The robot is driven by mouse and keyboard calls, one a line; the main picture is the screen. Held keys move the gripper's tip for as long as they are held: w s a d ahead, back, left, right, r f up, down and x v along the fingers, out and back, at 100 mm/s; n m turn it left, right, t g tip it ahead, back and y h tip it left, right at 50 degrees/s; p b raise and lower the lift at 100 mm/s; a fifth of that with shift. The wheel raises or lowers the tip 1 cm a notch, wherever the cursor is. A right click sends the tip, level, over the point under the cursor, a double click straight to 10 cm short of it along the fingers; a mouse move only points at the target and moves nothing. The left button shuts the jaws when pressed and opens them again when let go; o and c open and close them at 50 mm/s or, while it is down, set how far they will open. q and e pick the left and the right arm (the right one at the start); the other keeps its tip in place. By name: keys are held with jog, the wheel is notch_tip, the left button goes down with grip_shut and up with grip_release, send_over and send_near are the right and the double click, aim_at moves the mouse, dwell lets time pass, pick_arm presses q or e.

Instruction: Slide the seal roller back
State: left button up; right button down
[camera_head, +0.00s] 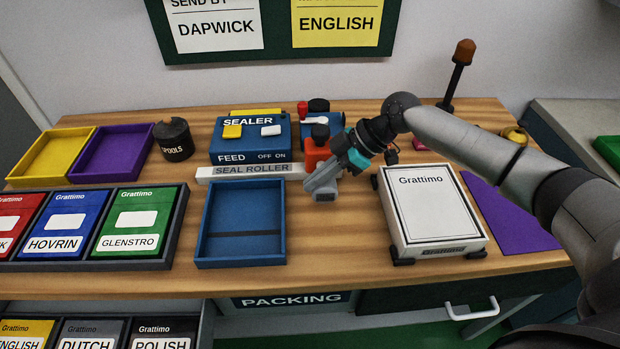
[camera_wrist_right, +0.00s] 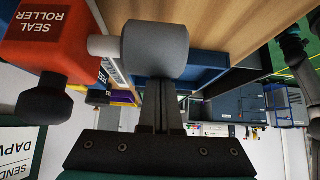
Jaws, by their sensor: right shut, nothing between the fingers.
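The seal roller's orange block (camera_head: 315,155) with a dark knob stands at the right end of the white SEAL ROLLER strip (camera_head: 250,171), beside the blue sealer (camera_head: 250,140). In the right wrist view the orange block (camera_wrist_right: 48,42) carries the SEAL ROLLER label, and a white rod joins it to a grey roller cylinder (camera_wrist_right: 157,50). My right gripper (camera_head: 322,183) is shut and empty, right beside the orange block. In the wrist view its fingers (camera_wrist_right: 166,95) are together close to the cylinder; I cannot tell whether they touch. My left gripper is out of view.
An empty blue tray (camera_head: 241,262) lies in front of the strip. A white Grattimo box (camera_head: 432,205) stands right of my gripper. The black spools pot (camera_head: 173,140) and purple tray (camera_head: 112,177) are at left. Some bare wood lies between blue tray and white box.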

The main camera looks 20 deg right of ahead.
jog(key=shift+s+d+f, duration=0.1)
jog(key=shift+d+f, duration=0.05)
jog(key=shift+d, duration=0.1)
